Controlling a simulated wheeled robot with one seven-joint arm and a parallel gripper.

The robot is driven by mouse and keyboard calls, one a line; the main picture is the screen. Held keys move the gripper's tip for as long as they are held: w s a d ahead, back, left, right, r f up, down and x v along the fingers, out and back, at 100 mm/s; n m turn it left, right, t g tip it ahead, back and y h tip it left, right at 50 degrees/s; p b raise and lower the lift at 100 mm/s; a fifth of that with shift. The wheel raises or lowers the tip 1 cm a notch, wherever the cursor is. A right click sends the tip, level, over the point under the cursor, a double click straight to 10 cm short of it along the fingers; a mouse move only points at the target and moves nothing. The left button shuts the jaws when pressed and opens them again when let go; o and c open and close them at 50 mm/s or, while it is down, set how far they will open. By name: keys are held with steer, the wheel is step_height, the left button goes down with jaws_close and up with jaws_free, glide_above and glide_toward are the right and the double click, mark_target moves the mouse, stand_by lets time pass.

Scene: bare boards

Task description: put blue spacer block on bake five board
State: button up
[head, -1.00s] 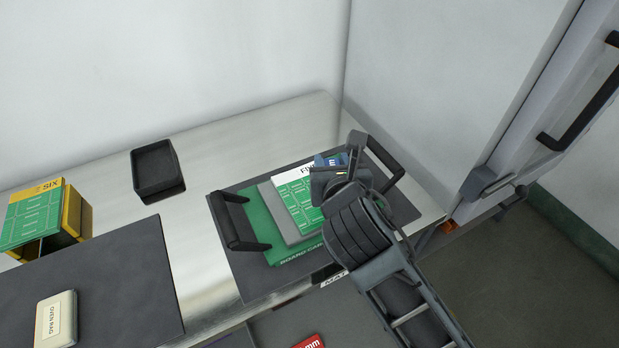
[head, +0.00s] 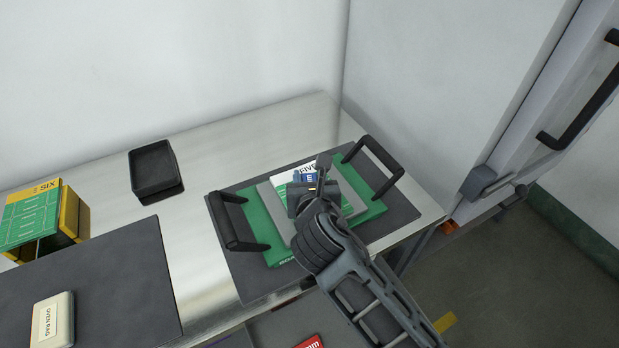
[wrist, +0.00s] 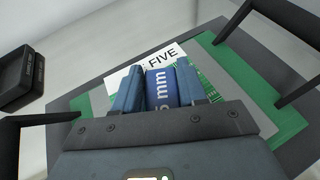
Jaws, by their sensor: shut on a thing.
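The blue spacer block (wrist: 162,87), marked with white "mm" lettering, is between the fingers of my gripper (wrist: 165,90). My gripper (head: 310,183) is shut on it, over the board marked FIVE (wrist: 125,76). This board has a white label end and a green printed part, and lies on a grey layer (head: 354,203) above a green board carrier (head: 372,209). In the head view only a small part of the blue block (head: 299,176) shows past my gripper. I cannot tell whether the block touches the board.
Black handles stand left (head: 232,220) and right (head: 376,165) of the stack, on a dark mat (head: 262,284). A black tray (head: 155,168) is at the back. A wall and door bound the right.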

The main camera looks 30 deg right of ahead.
steer(key=shift+f, duration=0.1)
steer(key=o, duration=1.1)
